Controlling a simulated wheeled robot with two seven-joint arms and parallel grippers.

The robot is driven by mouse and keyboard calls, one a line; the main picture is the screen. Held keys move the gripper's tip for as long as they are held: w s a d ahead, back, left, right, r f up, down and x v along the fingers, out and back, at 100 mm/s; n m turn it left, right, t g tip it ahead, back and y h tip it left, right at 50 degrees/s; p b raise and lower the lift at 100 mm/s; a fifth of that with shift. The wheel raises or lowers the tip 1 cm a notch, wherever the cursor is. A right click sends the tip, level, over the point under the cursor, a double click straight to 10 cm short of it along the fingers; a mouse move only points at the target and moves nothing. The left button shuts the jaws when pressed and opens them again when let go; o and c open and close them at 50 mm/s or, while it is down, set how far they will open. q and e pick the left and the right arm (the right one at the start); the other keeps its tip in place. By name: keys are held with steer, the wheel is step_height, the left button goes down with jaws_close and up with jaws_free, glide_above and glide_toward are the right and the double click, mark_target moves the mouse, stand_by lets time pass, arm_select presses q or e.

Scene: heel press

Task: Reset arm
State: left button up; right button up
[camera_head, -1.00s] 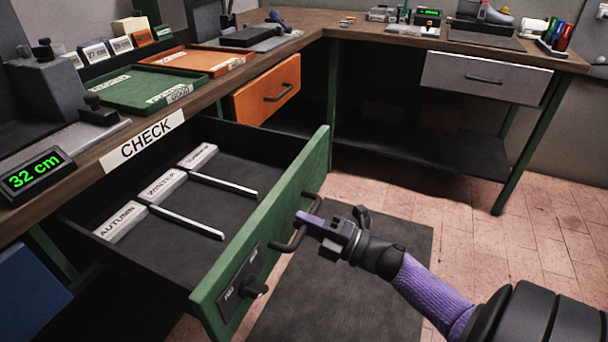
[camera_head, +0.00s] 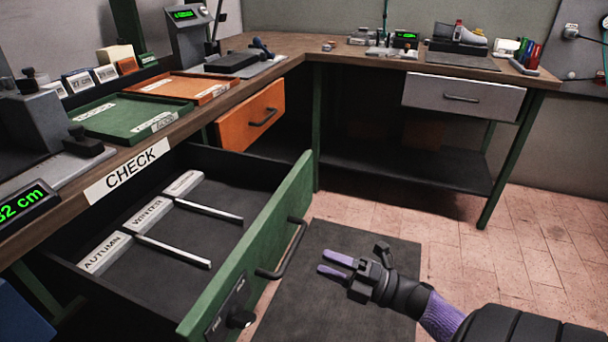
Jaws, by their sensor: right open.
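My right gripper (camera_head: 336,266) is open and empty, with its two purple fingers pointing left. It is in front of the green drawer (camera_head: 262,235), to the right of its dark handle (camera_head: 284,254) and apart from it. The drawer stands open under the CHECK label (camera_head: 126,171). Inside it are dividers marked AUTUMN (camera_head: 104,252) and WINTER (camera_head: 148,213), and a third labelled block (camera_head: 184,183) behind them. My left gripper is not in view.
A green tray (camera_head: 118,132) and an orange tray (camera_head: 196,97) lie on the wooden bench. An orange drawer (camera_head: 264,117) stands partly open beyond the green one. A grey drawer (camera_head: 463,96) hangs under the far bench. Open tiled floor (camera_head: 480,265) lies to the right.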

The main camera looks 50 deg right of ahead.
steer(key=shift+v, duration=1.1)
